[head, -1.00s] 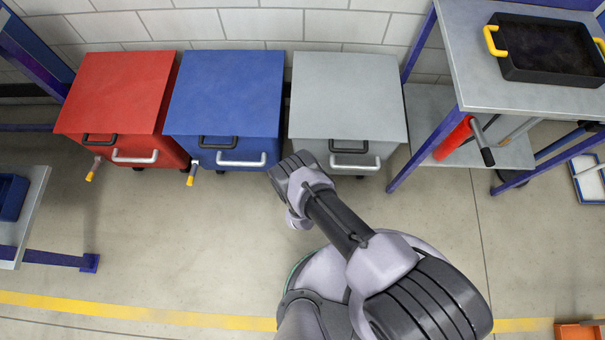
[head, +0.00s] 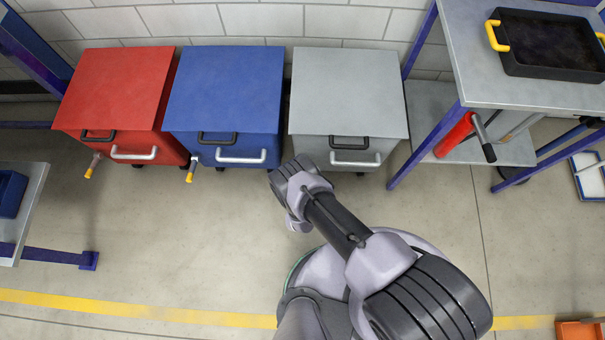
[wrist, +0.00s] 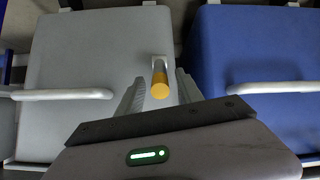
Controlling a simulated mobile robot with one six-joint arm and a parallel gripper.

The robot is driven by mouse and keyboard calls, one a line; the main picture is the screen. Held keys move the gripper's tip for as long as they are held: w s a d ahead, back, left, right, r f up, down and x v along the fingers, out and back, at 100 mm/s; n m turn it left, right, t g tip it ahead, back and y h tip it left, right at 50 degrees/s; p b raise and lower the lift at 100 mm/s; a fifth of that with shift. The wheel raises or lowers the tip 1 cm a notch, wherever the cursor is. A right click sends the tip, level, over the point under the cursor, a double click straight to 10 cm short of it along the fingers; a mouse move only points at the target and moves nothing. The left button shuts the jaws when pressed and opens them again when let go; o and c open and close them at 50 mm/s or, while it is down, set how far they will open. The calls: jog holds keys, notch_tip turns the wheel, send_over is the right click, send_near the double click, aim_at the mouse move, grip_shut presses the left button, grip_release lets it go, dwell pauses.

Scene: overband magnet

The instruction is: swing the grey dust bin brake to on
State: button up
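The grey dust bin (head: 348,95) stands at the right of the row of bins; in the wrist view its grey body (wrist: 85,60) fills the left half. Its brake lever (wrist: 160,86) shows there as a short stub with a yellow tip, pointing towards the camera. My gripper (wrist: 159,95) is open, with one finger on each side of the lever. I cannot tell whether either finger touches it. In the head view my arm hides the grey bin's brake and the gripper fingers.
The blue bin (head: 225,90) stands close to the left of the grey one, with the red bin (head: 117,88) beyond. Both have yellow-tipped brake levers. A metal bench (head: 530,92) with a black tray stands to the right. The floor in front is clear.

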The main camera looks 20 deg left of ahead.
jog(key=p+v, duration=0.8)
jog(key=v, duration=0.9)
jog(key=shift+s, duration=0.15)
jog(key=shift+r, duration=0.1)
